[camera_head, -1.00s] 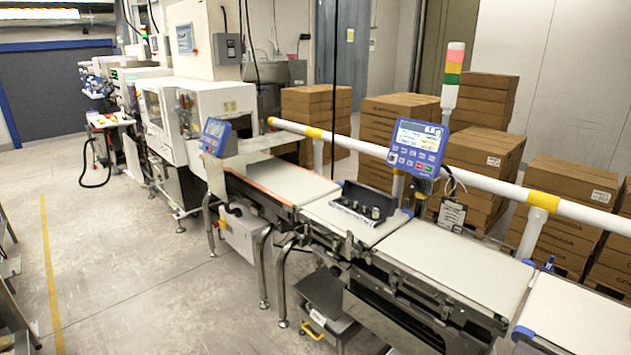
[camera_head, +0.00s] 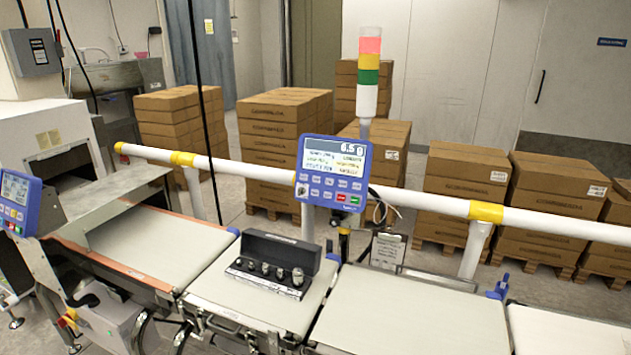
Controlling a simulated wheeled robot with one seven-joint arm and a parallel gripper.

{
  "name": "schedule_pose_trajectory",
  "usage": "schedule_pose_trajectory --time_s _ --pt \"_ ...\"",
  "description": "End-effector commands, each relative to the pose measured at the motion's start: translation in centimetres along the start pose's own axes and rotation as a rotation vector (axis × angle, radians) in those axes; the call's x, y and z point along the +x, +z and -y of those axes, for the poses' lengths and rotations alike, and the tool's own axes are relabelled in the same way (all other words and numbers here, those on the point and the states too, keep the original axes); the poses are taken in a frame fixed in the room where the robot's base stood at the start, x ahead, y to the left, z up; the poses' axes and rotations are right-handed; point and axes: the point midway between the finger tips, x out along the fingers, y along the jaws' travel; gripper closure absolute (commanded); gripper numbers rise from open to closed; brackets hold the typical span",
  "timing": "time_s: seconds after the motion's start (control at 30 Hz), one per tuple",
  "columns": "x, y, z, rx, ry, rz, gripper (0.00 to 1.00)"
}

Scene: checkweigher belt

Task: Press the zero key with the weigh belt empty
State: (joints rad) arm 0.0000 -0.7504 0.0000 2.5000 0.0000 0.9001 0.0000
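A blue control panel (camera_head: 333,173) stands on a post behind the belts, facing me. Its lit screen (camera_head: 335,160) reads what looks like 6.5 g at the top. Below the screen are rows of small keys, with a red and a green one at lower right; their labels are too small to read. An open black case (camera_head: 278,252) holding several metal weights (camera_head: 267,270) sits on the middle belt section (camera_head: 222,297). The belt section to its right (camera_head: 400,312) is bare. I cannot tell which section is the weigh belt. My gripper is not in view.
A white rail with yellow bands (camera_head: 400,198) runs behind the belts. A second blue panel (camera_head: 18,202) stands at the left edge. A red, yellow and green light tower (camera_head: 368,75) rises behind the panel. Stacked cartons (camera_head: 461,188) stand beyond the rail.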

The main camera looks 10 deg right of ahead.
Motion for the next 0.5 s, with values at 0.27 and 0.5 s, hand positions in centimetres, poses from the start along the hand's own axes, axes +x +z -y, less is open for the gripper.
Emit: schedule_pose_trajectory --time_s 0.27,0.5 --pt "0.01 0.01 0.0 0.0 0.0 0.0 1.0" --pt "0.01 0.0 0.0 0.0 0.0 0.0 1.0"
